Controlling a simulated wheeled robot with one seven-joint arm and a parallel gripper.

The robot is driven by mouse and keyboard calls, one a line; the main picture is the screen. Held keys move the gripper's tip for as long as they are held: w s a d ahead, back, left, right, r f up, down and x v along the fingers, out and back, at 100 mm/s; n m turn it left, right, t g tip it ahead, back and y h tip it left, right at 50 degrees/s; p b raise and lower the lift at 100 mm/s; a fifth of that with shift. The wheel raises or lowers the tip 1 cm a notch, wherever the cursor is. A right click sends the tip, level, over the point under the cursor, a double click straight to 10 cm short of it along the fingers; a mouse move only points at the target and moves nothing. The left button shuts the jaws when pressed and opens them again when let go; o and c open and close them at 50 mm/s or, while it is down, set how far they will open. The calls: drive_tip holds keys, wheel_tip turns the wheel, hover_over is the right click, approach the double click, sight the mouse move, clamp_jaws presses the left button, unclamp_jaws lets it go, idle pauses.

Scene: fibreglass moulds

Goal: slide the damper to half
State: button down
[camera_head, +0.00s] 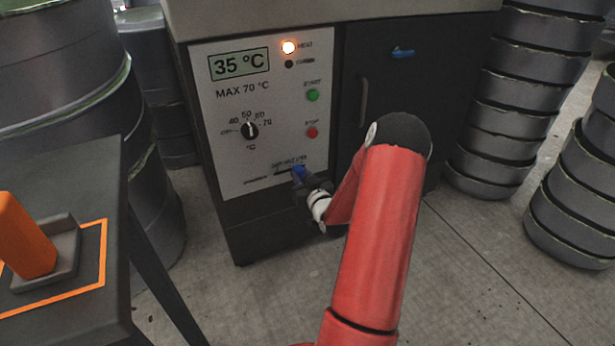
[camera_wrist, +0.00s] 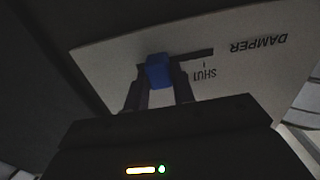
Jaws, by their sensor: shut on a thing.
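The damper is a blue knob (camera_head: 297,172) on a dark slot low on the white control panel (camera_head: 225,172). In the wrist view, the knob (camera_wrist: 158,70) sits between my two fingertips, and the panel lettering is upside down. The bare slot (camera_wrist: 198,54) runs right from the knob, past the SHUT mark (camera_wrist: 203,73). The knob stands clear of that mark. The slot's other end is hidden behind the knob and fingers. My gripper (camera_head: 302,181) is shut on the knob; its fingers also show in the wrist view (camera_wrist: 160,86).
The panel has a 35 °C display (camera_head: 239,64), a lit HEAT lamp (camera_head: 288,47), a dial (camera_head: 249,130), a green START button (camera_head: 313,95) and a red STOP button (camera_head: 312,132). A dark table (camera_head: 75,310) stands at left. Stacked grey drums (camera_head: 505,110) stand at right.

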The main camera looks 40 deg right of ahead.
drive_tip(key=shift+w+a, duration=0.25)
drive_tip(key=shift+a, duration=0.8)
drive_tip(key=c, duration=1.2)
unclamp_jaws()
drive_tip(key=shift+o, duration=0.2)
drive_tip(key=v, duration=0.8)
drive_tip(key=shift+b, duration=0.45)
drive_tip(key=shift+w+d, duration=0.1)
drive_tip(key=shift+w, duration=0.05)
